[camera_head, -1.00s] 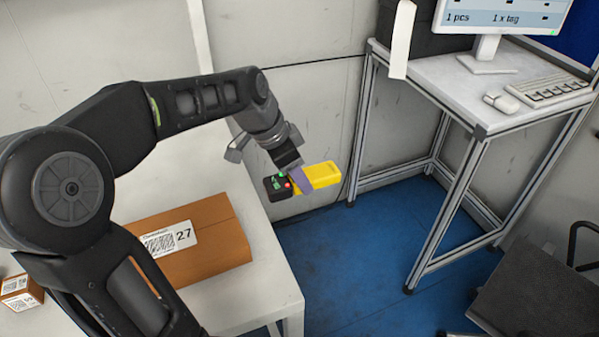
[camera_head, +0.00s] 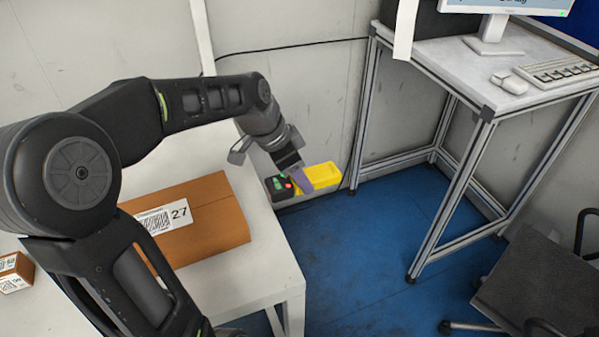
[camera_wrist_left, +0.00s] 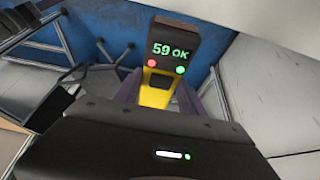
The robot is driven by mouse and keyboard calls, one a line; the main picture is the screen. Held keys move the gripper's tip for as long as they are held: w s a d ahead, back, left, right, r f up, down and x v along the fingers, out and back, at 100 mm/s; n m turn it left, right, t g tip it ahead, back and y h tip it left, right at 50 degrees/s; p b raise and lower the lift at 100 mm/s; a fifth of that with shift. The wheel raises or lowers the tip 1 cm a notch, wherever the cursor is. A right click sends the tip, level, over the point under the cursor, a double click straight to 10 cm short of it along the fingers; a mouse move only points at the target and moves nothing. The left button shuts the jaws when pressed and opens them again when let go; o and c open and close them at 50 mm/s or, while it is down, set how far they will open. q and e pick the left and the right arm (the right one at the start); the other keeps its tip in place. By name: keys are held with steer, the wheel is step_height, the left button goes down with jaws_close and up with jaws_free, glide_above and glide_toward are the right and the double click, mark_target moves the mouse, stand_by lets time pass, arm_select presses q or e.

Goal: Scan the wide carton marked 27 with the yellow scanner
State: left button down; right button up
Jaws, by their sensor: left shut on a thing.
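The wide carton marked 27 (camera_head: 215,222) lies on the white table, its barcode label facing up and partly hidden by my left arm. My left gripper (camera_head: 302,178) is shut on the yellow scanner (camera_head: 322,177) and holds it in the air beyond the table's right edge, right of the carton and apart from it. In the left wrist view the scanner (camera_wrist_left: 155,92) sits between the fingers, and its dark display reads "59 OK" with a red and a green light. My right gripper is not in view.
A small carton (camera_head: 14,271) with labels sits at the left on the white table (camera_head: 262,285). A metal-framed desk (camera_head: 450,62) with monitor, keyboard and mouse stands at the right. A dark chair (camera_head: 530,285) is at lower right. Blue floor lies open between.

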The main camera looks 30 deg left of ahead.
arm_select(q)
step_height(320, 180, up, 12)
steer(key=p, duration=0.8)
